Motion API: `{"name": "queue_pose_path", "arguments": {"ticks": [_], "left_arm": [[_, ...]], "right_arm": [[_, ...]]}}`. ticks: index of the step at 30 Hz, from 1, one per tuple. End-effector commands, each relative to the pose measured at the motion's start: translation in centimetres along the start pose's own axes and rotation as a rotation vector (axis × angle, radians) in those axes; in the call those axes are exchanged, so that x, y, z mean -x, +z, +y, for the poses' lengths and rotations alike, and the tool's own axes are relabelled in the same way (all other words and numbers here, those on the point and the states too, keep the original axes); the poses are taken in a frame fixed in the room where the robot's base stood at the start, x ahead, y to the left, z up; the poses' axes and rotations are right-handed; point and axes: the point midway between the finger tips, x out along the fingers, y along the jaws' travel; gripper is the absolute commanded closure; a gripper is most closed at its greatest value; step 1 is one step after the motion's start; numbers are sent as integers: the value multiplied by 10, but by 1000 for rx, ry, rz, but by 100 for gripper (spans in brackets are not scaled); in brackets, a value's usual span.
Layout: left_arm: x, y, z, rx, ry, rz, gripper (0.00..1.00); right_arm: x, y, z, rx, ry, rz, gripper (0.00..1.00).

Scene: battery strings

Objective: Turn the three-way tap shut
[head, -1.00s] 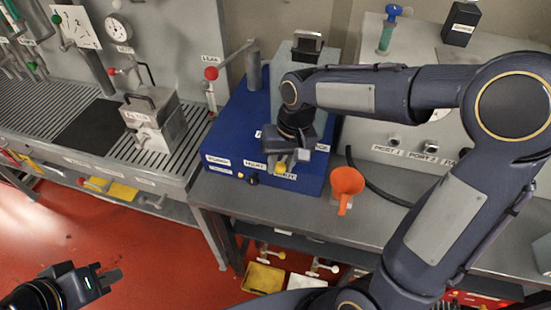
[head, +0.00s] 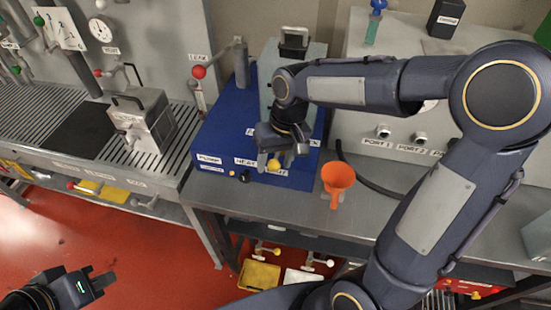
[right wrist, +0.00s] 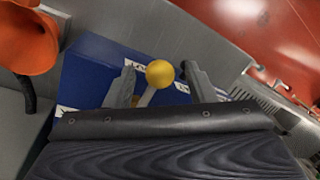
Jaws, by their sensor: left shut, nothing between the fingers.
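A lever with a yellow ball knob (head: 273,165) is at the front of the blue unit (head: 212,142); I cannot read a label naming it as the three-way tap. In the right wrist view the yellow knob (right wrist: 159,73) and its pale stem stand between the two fingers. My right gripper (head: 286,157) is open there, with one finger on each side and visible gaps to the knob. The stem's base is hidden behind the gripper body in the wrist view. My left gripper (head: 103,280) is shut and empty, over the red floor at the lower left, far from the knob.
An orange funnel (head: 338,177) stands right of the blue unit, with a black hose (head: 368,183) beside it. A red-knobbed lever (head: 199,71) rises at the unit's left. The grey bench front (head: 300,217) is clear.

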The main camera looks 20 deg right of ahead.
Motion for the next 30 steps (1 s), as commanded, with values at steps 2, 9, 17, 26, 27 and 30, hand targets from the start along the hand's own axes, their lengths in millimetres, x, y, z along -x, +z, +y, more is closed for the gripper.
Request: {"name": "queue_pose_path", "arguments": {"ticks": [2,9,17,26,27,30], "left_arm": [[0,0,0,0,0,0,100],[0,0,0,0,0,0,100],[-2,1,-1,0,0,0,100],[-3,1,-1,0,0,0,100],[-3,1,-1,0,0,0,100],[-2,1,-1,0,0,0,100]], "right_arm": [[0,0,0,0,0,-1,50],[6,0,0,0,0,1,50],[48,-1,0,0,0,4,50],[77,0,0,0,0,0,50],[78,0,0,0,0,-1,50],[78,0,0,0,0,-1,50]]}}
